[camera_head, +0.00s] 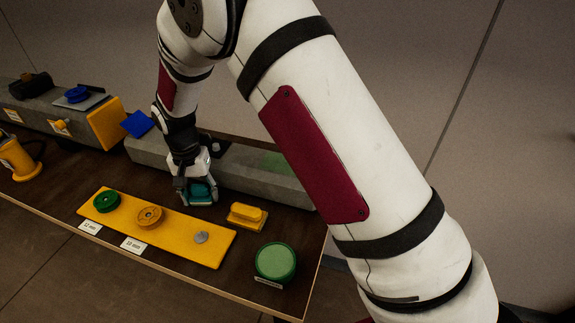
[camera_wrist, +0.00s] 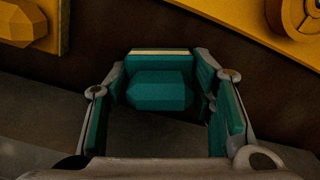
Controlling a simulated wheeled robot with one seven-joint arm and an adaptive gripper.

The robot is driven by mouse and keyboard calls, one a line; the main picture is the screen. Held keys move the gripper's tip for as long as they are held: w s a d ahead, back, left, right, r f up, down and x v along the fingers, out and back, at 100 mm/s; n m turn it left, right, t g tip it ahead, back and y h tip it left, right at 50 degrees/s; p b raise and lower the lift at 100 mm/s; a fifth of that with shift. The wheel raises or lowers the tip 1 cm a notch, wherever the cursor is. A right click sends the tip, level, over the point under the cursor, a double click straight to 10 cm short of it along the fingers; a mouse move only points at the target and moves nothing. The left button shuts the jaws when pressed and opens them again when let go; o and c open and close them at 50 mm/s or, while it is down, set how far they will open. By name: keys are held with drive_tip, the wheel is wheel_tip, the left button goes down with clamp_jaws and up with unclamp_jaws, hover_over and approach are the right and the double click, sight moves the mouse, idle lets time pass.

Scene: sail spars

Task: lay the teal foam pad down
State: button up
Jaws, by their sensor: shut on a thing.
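The teal foam pad (camera_head: 203,194) is in my gripper (camera_head: 193,187), low over the dark table top in front of the grey beam. In the wrist view the pad (camera_wrist: 160,90) shows as a faceted teal block with a wider teal part and a pale edge behind it. My gripper's fingers (camera_wrist: 168,105), with teal inner faces, stand on either side of it and are shut on it. Whether the pad's underside touches the table is hidden.
A yellow board (camera_head: 205,252) with a green disc (camera_head: 107,201), an orange disc (camera_head: 150,215) and a grey knob (camera_head: 201,237) lies in front. A yellow block (camera_head: 247,215) and a green round tub (camera_head: 275,262) stand to the right. The grey beam (camera_head: 255,170) runs behind.

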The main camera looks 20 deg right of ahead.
drive_tip(key=o, duration=1.3)
drive_tip(key=shift+r, duration=0.1)
wheel_tip(320, 180, up, 12)
drive_tip(key=shift+f, duration=0.1)
drive_tip(key=s+d+r+n+t+p, duration=0.1)
drive_tip(key=s+d+r+p, duration=0.1)
drive_tip(key=s+d+r, duration=0.7)
drive_tip(key=s+d+r+n+t+p, duration=0.1)
drive_tip(key=s+d+r+p, duration=0.2)
drive_tip(key=s+d+r, duration=0.55)
drive_tip(key=s+d+r+t+p, duration=0.1)
drive_tip(key=s+d+r+p, duration=0.1)
drive_tip(key=s, duration=0.6)
drive_tip(key=s+d+r+n+t+p, duration=0.1)
drive_tip(key=s+d+r, duration=0.3)
drive_tip(key=s, duration=0.5)
drive_tip(key=shift+d+r+p, duration=0.15)
drive_tip(key=shift+d+p, duration=0.5)
drive_tip(key=shift+d, duration=0.35)
